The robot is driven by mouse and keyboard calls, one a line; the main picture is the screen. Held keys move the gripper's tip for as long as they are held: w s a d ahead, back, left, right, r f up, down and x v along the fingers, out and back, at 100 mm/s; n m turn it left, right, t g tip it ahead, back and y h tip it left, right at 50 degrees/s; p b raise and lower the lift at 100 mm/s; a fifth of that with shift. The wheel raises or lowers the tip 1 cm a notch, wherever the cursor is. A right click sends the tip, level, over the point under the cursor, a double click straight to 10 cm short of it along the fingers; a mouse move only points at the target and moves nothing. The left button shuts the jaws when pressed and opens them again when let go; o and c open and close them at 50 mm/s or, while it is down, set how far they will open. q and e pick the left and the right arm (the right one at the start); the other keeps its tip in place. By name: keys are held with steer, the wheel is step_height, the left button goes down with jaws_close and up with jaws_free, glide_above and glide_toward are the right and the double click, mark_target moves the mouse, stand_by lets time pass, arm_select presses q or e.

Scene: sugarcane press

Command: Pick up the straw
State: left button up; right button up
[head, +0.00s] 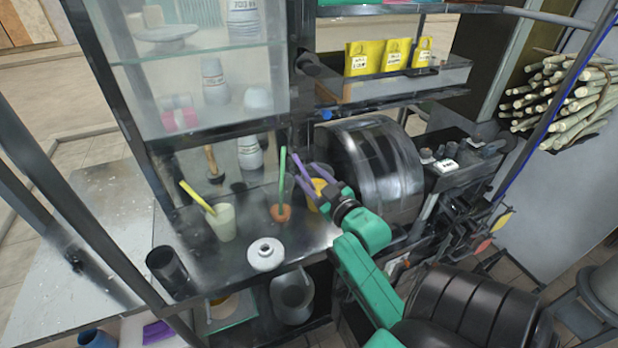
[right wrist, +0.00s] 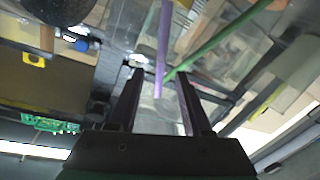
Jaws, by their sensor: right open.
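A purple straw (head: 301,172) and a green straw (head: 283,172) stand close together on the counter of the press stall. The green one rises from a small orange-brown holder (head: 280,213). My right gripper (head: 322,187) is beside the purple straw, coming from the right. In the right wrist view the purple straw (right wrist: 163,45) reaches between the open fingers (right wrist: 158,82), and the green straw (right wrist: 222,42) slants just to the right. I cannot tell whether a finger touches either straw. A yellow straw (head: 196,196) leans in a glass (head: 222,222) further left. My left gripper is out of view.
A large metal drum (head: 370,160) is right behind my right gripper. A glass cabinet (head: 190,80) stands above the back left. Sugarcane stalks (head: 565,100) are at upper right.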

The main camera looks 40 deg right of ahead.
mark_target(303, 169)
steer(key=w+p, duration=0.1)
steer(key=w+r, duration=0.1)
steer(key=w, duration=0.1)
steer(key=shift+d+p, duration=0.15)
steer(key=shift+p, duration=0.25)
steer(key=shift+w+f, duration=0.1)
steer(key=shift+w, duration=0.25)
steer(key=shift+w+d+f, duration=0.1)
steer(key=shift+f, duration=0.1)
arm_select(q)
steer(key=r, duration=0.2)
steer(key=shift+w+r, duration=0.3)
arm_select(e)
jaws_close()
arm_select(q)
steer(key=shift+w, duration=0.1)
